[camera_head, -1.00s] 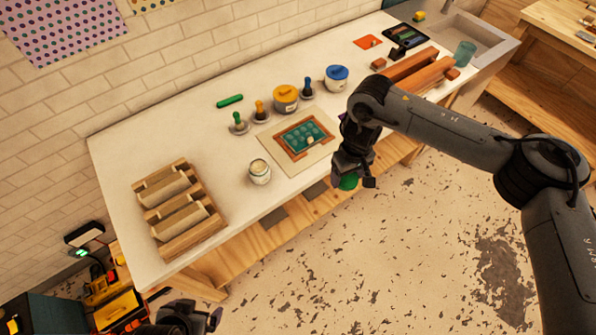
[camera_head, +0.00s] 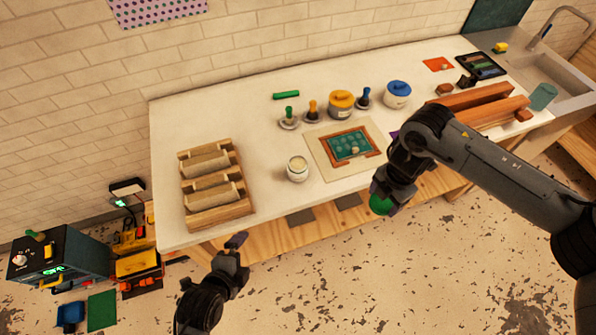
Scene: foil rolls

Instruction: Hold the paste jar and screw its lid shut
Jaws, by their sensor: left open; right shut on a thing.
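The paste jar (camera_head: 298,169) is a small pale jar standing upright on the white table near its front edge. Its top is uncovered and shows a cream-coloured inside. My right gripper (camera_head: 383,196) is shut on a green lid (camera_head: 381,205), in front of the table edge and to the right of the jar. The gripper partly hides the lid. My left gripper (camera_head: 236,243) is open and empty, in front of the table edge, to the lower left of the jar. Neither gripper touches the jar.
A wooden rack (camera_head: 216,185) with rolls stands left of the jar. A framed green screen (camera_head: 350,146) on a pale mat lies to its right. Behind are small stamps, a yellow-lidded pot (camera_head: 341,105) and a blue-lidded pot (camera_head: 397,95). The white table (camera_head: 262,190) is bare between rack and jar.

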